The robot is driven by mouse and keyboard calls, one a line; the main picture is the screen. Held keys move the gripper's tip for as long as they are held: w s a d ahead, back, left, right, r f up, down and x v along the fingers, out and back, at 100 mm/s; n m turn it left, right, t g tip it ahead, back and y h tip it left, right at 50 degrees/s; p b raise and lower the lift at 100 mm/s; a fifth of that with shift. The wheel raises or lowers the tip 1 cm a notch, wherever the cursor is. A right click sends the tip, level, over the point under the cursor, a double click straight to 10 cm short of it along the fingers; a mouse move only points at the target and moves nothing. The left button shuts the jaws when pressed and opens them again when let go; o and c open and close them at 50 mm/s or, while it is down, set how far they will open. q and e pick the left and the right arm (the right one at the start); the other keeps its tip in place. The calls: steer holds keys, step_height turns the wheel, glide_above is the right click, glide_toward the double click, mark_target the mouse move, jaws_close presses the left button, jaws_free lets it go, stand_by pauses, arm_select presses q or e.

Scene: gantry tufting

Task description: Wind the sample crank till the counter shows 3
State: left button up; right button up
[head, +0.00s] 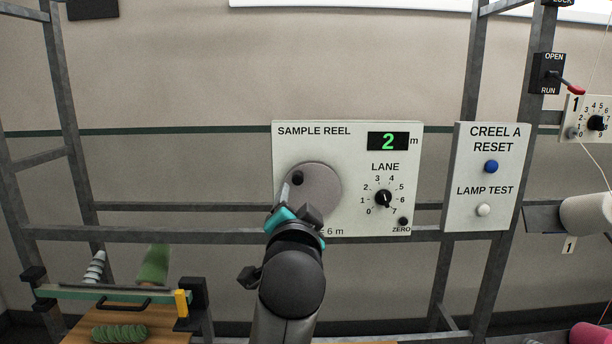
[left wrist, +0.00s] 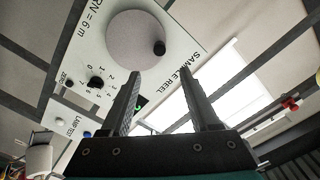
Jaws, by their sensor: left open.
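The sample reel panel (head: 345,150) is a pale board on the gantry frame. Its counter (head: 388,141) shows a green 2 with an "m" beside it. The sample crank is a grey disc (head: 322,190) with a dark knob (head: 297,178) at its upper left. My left gripper (head: 289,203) is in front of the disc's lower left and hides part of it. In the left wrist view the disc (left wrist: 135,40) and knob (left wrist: 159,48) lie beyond the open fingers (left wrist: 160,74). The knob appears just past the gap, with nothing held. My right gripper is not in view.
The lane dial (head: 383,198) and zero button (head: 403,221) sit right of the disc. A panel with a blue reset button (head: 491,166) and white lamp test button (head: 483,210) is farther right. A wooden tray with yarn cones (head: 153,264) stands lower left.

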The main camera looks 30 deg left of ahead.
mark_target(298, 180)
arm_select(q)
steer(key=p+x, duration=0.1)
steer(key=x, duration=1.3)
steer(key=shift+w+a+p, duration=0.1)
steer(key=shift+a+p, duration=0.05)
steer(key=shift+p, duration=0.15)
steer(key=shift+c, duration=0.4)
jaws_close()
stand_by(0.6)
